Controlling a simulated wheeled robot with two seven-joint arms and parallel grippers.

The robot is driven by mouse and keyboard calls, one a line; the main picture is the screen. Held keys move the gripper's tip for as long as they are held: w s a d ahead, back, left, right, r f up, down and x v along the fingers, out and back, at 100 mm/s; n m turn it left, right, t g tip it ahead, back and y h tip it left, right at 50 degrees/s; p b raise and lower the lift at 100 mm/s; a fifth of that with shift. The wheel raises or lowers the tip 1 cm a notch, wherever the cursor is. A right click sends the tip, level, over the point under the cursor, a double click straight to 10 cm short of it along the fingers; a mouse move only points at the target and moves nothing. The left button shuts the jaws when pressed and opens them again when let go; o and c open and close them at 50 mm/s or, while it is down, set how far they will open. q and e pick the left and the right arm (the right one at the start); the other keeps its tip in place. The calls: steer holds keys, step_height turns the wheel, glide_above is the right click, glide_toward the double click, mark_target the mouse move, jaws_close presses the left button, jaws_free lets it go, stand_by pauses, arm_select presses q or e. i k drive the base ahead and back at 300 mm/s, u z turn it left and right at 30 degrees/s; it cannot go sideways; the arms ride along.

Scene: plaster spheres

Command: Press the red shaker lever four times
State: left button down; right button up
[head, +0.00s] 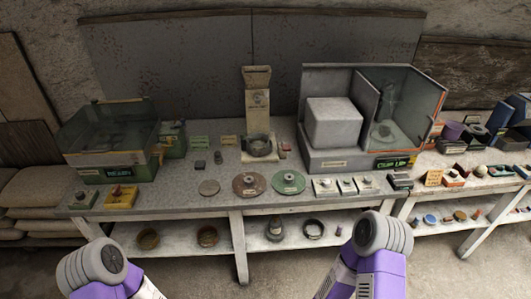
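I cannot clearly make out a red shaker lever. On the left of the long bench is a green machine (115,138) with a clear cover and a lit green display reading something like "READY". In front of it is a small yellow box (121,197) with a dark top. A tall beige stand (257,105) with a round dark dish at its foot is at the middle back, with a small reddish piece (283,154) beside it. Only grey-capped purple links of my two arms show at the bottom, below the bench front. Neither gripper's fingers are visible.
A large grey machine (333,122) with a glass chamber fills the bench's right rear. A brown disc (250,184), a green disc (288,182) and small blocks line the front edge. A lower shelf (180,242) holds bowls. A second table stands at right, crowded with small items.

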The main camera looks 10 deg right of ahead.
mark_target(287, 147)
steer(key=z, duration=0.75)
steer(key=i, duration=0.95)
steer(key=z, duration=0.4)
